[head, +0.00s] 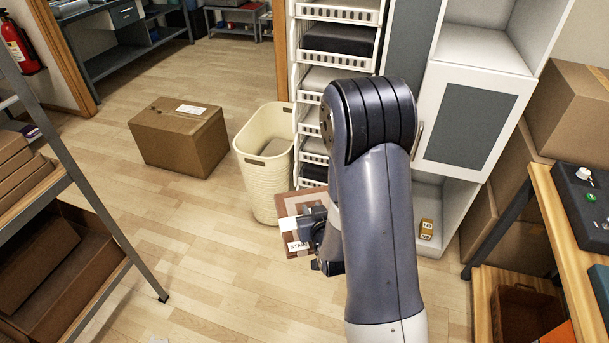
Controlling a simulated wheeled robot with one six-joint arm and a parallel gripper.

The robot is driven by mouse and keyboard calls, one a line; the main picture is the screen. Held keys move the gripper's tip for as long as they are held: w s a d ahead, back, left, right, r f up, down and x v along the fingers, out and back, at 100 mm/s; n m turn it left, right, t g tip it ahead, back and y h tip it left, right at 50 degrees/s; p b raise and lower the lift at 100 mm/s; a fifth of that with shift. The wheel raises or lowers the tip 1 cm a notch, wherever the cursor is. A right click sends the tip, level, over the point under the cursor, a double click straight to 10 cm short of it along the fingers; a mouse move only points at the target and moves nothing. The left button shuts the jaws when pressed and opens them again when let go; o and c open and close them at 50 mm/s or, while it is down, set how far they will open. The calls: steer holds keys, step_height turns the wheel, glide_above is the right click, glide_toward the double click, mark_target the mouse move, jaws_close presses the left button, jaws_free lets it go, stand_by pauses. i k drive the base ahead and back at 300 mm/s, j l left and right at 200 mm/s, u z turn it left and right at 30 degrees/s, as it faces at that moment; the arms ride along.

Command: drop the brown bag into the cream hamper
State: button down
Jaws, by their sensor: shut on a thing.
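The brown bag (292,205) is in my gripper (316,235), in the middle of the head view. The cream hamper (259,178) stands on the floor just behind and to the left of the bag in the picture. It is open at the top, with handle holes in its rim. The bag overlaps the hamper's lower right side in the picture and is outside its opening.
A white drawer rack (340,13) stands right behind the hamper, with a white cabinet (475,110) to its right. A closed cardboard box (180,137) lies on the floor to the left. A shelf unit stands at the left edge and a workbench at the right. The front-left floor is mostly clear.

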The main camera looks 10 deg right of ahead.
mark_target(279, 157)
steer(key=i+j+z, duration=0.1)
steer(key=i+j, duration=0.85)
steer(key=j, duration=0.15)
steer(key=i+j+z, duration=0.1)
steer(key=i+j, duration=0.95)
steer(key=i, duration=0.15)
steer(key=i+l, duration=0.45)
steer(key=i, duration=0.2)
